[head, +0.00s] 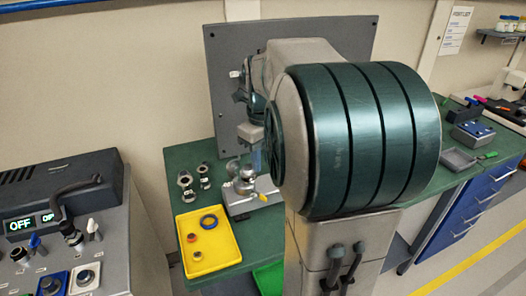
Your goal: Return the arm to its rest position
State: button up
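My arm fills the middle of the head view, its large dark green ribbed link hiding much of the bench behind it. Beyond that link, the end of the arm points down. My gripper (250,146) is small and partly hidden there, above a metal sample stage (246,183) on the green bench (184,156). I cannot tell whether it touches the stage, whether its fingers are open or shut, or whether it holds anything.
A yellow tray (226,258) with small rings lies on the bench's front left, near metal fittings (186,181). A grey panel (222,62) stands behind the arm. A control console (122,215) reading OFF is at left. Blue drawers (480,200) and open floor are at right.

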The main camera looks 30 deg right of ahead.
notch_tip(320, 180, up, 2)
dwell(0.6)
jog(key=s+a+f+n+t, duration=0.1)
jog(key=s+a+f+n, duration=0.2)
jog(key=n, duration=1.3)
jog(key=s+a+f+n+t, duration=0.2)
jog(key=s+a+n, duration=0.8)
jog(key=n, duration=0.6)
jog(key=shift+s+f+n+t, duration=0.3)
jog(key=shift+f+n, duration=0.1)
jog(key=shift+f, duration=0.2)
jog(key=shift+s, duration=0.1)
